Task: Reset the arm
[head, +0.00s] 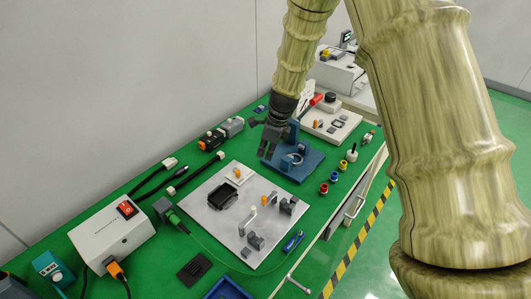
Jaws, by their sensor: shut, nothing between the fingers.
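My arm comes in from the top right and its thick links fill the right of the head view. My gripper (268,147) is a dark grey pair of fingers at the end of the arm. It points down above the green bench, just left of a blue fixture (309,160). The fingers look closed and hold nothing. I cannot tell from this view how high the fingertips are above the bench.
The green bench (150,183) holds a light metal plate (225,220) with small parts, a white box with a red switch (112,236), black cables, several coloured knobs and a white board (345,122). A wall (120,80) runs behind. Yellow-black floor tape (352,248) lies in front.

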